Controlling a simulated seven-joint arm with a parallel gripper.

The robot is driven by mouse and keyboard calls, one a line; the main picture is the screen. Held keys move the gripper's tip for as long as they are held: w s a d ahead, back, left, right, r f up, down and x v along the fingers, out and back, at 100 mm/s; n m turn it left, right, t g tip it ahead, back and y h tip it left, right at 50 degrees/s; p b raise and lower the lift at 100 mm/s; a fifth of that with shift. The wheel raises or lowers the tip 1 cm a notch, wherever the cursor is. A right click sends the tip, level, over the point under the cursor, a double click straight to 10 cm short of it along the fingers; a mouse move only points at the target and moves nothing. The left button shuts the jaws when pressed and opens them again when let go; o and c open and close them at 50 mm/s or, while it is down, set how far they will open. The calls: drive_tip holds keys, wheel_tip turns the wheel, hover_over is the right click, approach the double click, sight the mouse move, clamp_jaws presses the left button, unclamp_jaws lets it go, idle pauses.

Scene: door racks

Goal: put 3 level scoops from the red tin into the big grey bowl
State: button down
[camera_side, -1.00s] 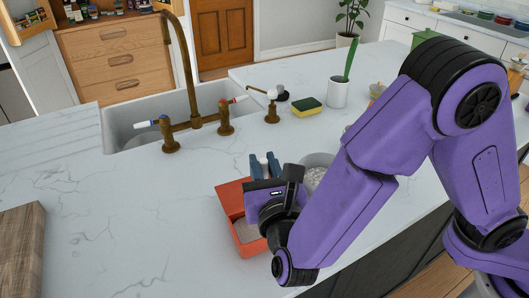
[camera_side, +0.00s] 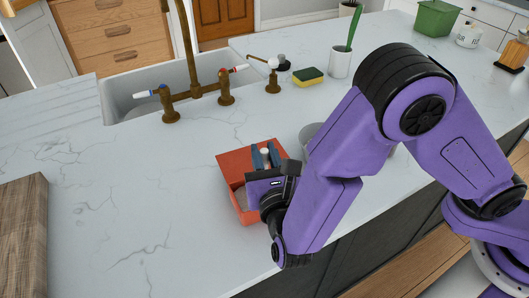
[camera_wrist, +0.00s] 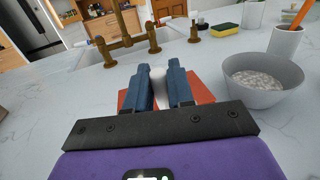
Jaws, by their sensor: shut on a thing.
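The red tin (camera_side: 232,162) stands open on the counter in the side view, with pale grainy stuff inside. Its red edge also shows behind the fingers in the wrist view (camera_wrist: 203,93). My gripper (camera_side: 266,157) is over the tin, its blue fingers (camera_wrist: 160,75) shut on a pale upright thing (camera_wrist: 159,92), seemingly the scoop's handle. The scoop's bowl end is hidden, so I cannot tell its load. The big grey bowl (camera_wrist: 265,97) stands right of the tin and holds pale grains. In the side view my arm mostly hides the bowl (camera_side: 308,130).
A brass tap (camera_side: 190,92) and sink lie behind. A yellow-green sponge (camera_side: 308,76) and a white cup (camera_side: 340,63) with a green utensil stand at the back. A wooden board (camera_side: 22,235) lies at far left. The counter left of the tin is clear.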

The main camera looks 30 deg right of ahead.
drive_tip(key=shift+d, duration=0.15)
drive_tip(key=shift+s+d, duration=0.1)
drive_tip(key=shift+d, duration=0.75)
drive_tip(key=shift+a, duration=0.15)
drive_tip(key=shift+w+a, duration=0.2)
drive_tip(key=shift+a, duration=1.65)
drive_tip(key=shift+s+d, duration=0.2)
drive_tip(key=shift+d, duration=1.8)
drive_tip(key=shift+a, duration=0.15)
drive_tip(key=shift+w+a, duration=0.2)
drive_tip(key=shift+a, duration=1.65)
